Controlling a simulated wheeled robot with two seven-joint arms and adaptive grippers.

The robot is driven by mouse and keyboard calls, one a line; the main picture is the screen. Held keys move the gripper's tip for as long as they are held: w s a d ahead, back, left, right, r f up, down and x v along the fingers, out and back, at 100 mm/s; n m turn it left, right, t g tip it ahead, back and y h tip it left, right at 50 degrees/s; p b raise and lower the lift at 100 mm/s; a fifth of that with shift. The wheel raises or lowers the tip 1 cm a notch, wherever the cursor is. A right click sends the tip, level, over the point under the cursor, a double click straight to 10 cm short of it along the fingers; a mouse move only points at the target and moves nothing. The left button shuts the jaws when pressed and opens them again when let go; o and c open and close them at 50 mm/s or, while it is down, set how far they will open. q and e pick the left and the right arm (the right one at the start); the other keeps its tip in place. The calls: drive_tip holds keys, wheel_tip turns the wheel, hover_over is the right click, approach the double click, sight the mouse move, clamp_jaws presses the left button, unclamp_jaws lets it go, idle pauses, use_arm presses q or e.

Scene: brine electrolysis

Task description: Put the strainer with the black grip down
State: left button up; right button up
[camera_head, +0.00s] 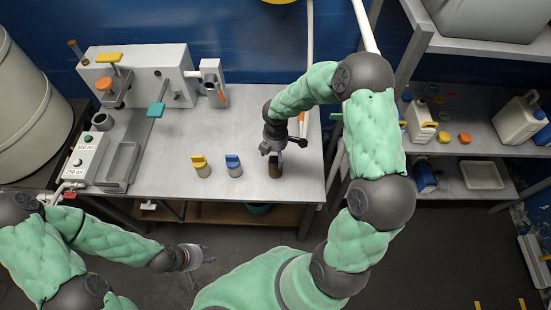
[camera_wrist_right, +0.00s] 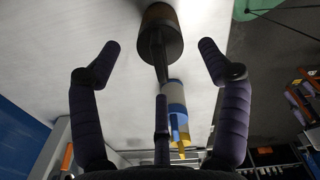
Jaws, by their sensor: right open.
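The strainer with the black grip (camera_head: 275,171) is at the right part of the grey bench, its brownish-dark round body seemingly resting on the top. In the right wrist view its dark cylinder (camera_wrist_right: 158,38) lies between my fingertips, with clear gaps on both sides. My right gripper (camera_head: 272,148) is open above and around it, hiding most of the grip in the head view. The strainer with the blue grip (camera_head: 234,166) and the one with the yellow grip (camera_head: 201,166) stand to its left. My left gripper (camera_head: 204,256) is empty, in front of the bench, with fingers apparently apart.
An apparatus (camera_head: 140,75) with coloured knobs stands at the back left of the bench (camera_head: 250,120). A grey unit with buttons (camera_head: 84,157) is at the left edge. Bench space behind the strainers is clear. A shelf (camera_head: 470,138) with jugs and caps stands at right.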

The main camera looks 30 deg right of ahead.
wheel_tip(320, 180, up, 5)
drive_tip(key=shift+r+p, duration=0.15)
drive_tip(key=shift+p, duration=0.25)
use_arm(q)
drive_tip(key=shift+r, duration=0.55)
drive_tip(key=shift+s, duration=0.1)
use_arm(e)
drive_tip(key=shift+s, duration=0.1)
